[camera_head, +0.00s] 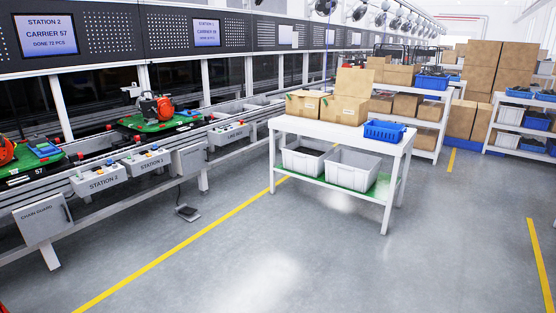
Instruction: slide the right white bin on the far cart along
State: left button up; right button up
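A white cart (398,148) stands right of the conveyor. Two open white bins sit side by side on its green-surfaced lower shelf. The right white bin (352,172) is near the shelf's right part, with bare green showing to its right. The left white bin (303,160) is close beside it and has dark contents. The inside of the right bin is only partly seen. Neither of my grippers is in view.
Cardboard boxes (345,109) and a blue crate (384,131) stand on the cart's top. The conveyor (150,158) with control boxes runs along the left. Open grey floor (300,250) lies in front. Loaded shelves (520,115) stand at the back right.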

aim_at(357, 171)
jog(key=i+z, duration=0.1)
jog(key=i, duration=0.4)
jog(key=i+z, duration=0.1)
jog(key=i, duration=0.4)
jog(key=i+j+z, duration=0.15)
jog(key=i, duration=0.35)
jog(key=i+j+z, duration=0.1)
jog(key=i, duration=0.4)
jog(key=i+j+z, duration=0.1)
jog(key=i, duration=0.4)
jog(key=i+j+z, duration=0.1)
jog(key=i+j, duration=0.2)
jog(key=i, duration=0.2)
jog(key=i+l+z, duration=0.2)
jog(key=i, duration=0.75)
jog(key=i+z, duration=0.2)
jog(key=i, duration=0.7)
jog(key=i+j+z, duration=0.2)
jog(key=i, duration=0.75)
